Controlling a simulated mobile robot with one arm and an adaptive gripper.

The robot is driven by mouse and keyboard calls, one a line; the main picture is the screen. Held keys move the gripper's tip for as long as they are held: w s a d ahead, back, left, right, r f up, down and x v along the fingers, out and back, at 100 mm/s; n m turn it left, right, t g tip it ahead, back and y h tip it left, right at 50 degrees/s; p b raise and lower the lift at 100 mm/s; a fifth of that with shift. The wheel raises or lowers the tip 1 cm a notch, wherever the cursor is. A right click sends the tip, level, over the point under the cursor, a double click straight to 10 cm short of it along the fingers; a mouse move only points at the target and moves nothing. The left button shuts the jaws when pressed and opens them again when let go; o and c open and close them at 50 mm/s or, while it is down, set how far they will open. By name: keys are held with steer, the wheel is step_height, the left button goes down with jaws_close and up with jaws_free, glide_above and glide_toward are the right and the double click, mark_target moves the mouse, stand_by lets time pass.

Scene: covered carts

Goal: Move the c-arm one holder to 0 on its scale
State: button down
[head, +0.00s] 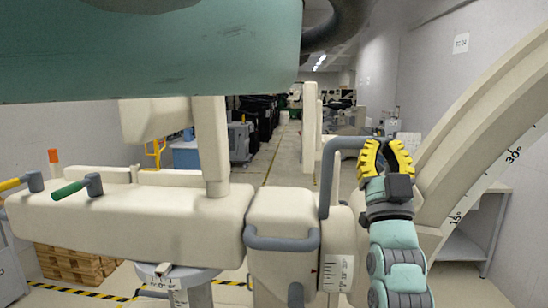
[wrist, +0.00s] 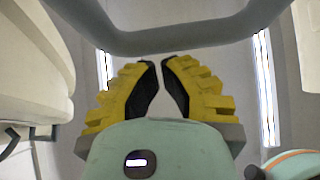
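The C-arm is a cream machine. Its curved arc (head: 470,135) on the right carries degree marks, with 15° and 30° legible. The cream holder body (head: 335,235) has an upright grey handle (head: 326,180) bending right at the top, close to my gripper. A white scale (head: 341,273) beside a red pointer shows below; its numbers are too small to read. My gripper (head: 386,146) has yellow fingers nearly meeting, with only a narrow empty gap. In the wrist view a grey bar (wrist: 165,42) crosses just beyond the fingertips (wrist: 161,62), apparently not between them.
A cream horizontal arm (head: 130,225) stands at left with a green lever (head: 75,190) and a yellow lever. A teal rounded body (head: 150,50) fills the upper left. A grey table (head: 475,250) is behind the arc. A clear aisle (head: 280,160) runs back between covered carts.

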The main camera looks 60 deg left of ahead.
steer(key=shift+g+h, duration=0.5)
steer(key=shift+h, duration=0.4)
steer(key=shift+w+a+r+b, duration=0.3)
steer(key=shift+w+a+b, duration=0.55)
steer(key=shift+b, duration=0.55)
steer(key=shift+w+a+r+b, duration=0.25)
steer(key=shift+w+a+b, duration=0.6)
steer(key=shift+b, duration=0.5)
steer(key=shift+w+a+r+g+h+b, duration=0.15)
steer(key=shift+w+a+b, duration=0.1)
steer(key=shift+a, duration=0.2)
steer(key=shift+w+a+r+g+h+b, duration=0.15)
steer(key=shift+w+a, duration=0.1)
steer(key=shift+a, duration=0.15)
steer(key=shift+r, duration=0.1)
